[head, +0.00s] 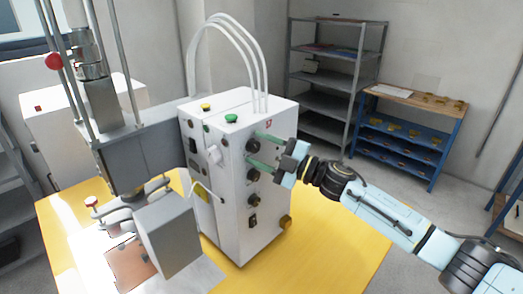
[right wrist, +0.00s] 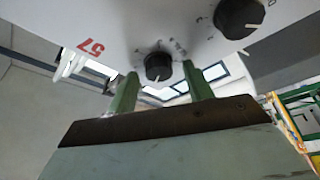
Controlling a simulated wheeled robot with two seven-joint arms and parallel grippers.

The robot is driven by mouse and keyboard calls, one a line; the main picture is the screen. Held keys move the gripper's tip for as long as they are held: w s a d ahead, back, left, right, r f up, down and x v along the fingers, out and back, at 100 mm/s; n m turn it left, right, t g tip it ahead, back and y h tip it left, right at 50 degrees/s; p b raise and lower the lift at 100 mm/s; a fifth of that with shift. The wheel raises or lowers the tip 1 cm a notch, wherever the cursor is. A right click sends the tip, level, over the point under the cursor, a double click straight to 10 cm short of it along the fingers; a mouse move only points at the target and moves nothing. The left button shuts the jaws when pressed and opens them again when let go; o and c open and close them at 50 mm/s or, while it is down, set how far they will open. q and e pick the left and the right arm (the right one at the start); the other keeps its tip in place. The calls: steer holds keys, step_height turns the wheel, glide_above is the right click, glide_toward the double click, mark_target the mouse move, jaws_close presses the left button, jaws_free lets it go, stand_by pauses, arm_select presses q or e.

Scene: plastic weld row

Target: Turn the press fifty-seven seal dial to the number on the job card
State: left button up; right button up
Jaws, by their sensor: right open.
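The press control box (head: 225,165) is white and stands on a yellow table. Its right face has a column of black dials. My right gripper (head: 256,149) comes in from the right, open, with green fingers above and below the top dial (head: 252,145). In the right wrist view a black dial (right wrist: 158,67) with a pale pointer mark lies between the open fingers (right wrist: 161,82), with a gap on both sides. A red 57 (right wrist: 90,47) is printed upside down beside it. The dial's numbers are too small to read. I cannot make out a job card. My left gripper is not in view.
A larger-looking second dial (right wrist: 238,18) is close by in the right wrist view. Below the top dial are further dials (head: 253,174). The press head (head: 168,235) stands left of the box. A grey shelf (head: 335,85) and a blue rack (head: 405,130) stand behind.

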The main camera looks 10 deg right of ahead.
steer(key=b+v, duration=0.2)
steer(key=v, duration=1.1)
steer(key=shift+d+b, duration=0.15)
steer(key=shift+b, duration=0.25)
steer(key=shift+s, duration=0.1)
